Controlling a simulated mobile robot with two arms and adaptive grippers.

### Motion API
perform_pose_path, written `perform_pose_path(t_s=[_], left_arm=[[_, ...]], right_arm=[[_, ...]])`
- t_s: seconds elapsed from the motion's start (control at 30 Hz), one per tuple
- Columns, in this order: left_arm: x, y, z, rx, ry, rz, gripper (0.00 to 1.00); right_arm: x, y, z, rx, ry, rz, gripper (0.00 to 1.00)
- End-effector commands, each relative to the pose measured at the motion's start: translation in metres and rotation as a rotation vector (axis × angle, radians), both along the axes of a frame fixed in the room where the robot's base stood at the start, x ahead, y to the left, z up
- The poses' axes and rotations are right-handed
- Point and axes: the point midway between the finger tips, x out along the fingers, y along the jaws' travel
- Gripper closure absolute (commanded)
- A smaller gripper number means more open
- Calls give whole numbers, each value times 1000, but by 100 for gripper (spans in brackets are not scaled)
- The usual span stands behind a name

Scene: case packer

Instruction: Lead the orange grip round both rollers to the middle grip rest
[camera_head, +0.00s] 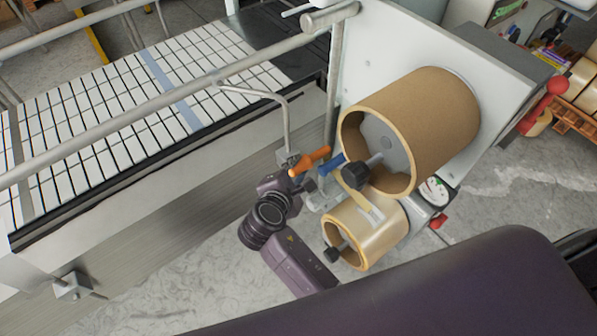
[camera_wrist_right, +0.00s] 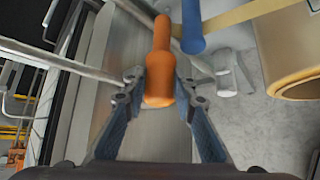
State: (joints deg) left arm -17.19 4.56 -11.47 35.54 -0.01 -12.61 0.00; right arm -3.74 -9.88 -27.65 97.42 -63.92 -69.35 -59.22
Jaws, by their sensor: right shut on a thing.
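The orange grip (camera_head: 310,161) is held between the fingers of my right gripper (camera_head: 297,181). In the right wrist view the orange grip (camera_wrist_right: 160,82) stands lengthwise between the two fingers (camera_wrist_right: 160,92), its thin end pointing away. A blue grip (camera_head: 332,163) lies just right of it, with a tan strip beside it in the wrist view. The large brown roll (camera_head: 432,115) and the smaller tan roll (camera_head: 382,228) below it are right of my gripper. I cannot tell which fitting is the middle grip rest. My left gripper is not in view.
A bent metal rod (camera_head: 287,125) rises beside the orange grip. A conveyor (camera_head: 130,110) with a long rail (camera_head: 150,102) runs along the left. A pale upright panel (camera_head: 385,50) stands behind the rolls. Black knobs stick out at the roll fronts.

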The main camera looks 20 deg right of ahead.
Motion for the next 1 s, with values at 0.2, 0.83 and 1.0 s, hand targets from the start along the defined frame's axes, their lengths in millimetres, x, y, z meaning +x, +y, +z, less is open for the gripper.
perform_pose_path(t_s=[0.2, 0.83, 1.0], left_arm=[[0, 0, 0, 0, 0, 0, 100], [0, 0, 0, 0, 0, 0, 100], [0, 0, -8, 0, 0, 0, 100]], right_arm=[[4, 3, 24, 3, -15, 5, 100], [5, 2, 49, 5, -11, 0, 100], [6, 0, 47, 4, -19, 0, 100]])
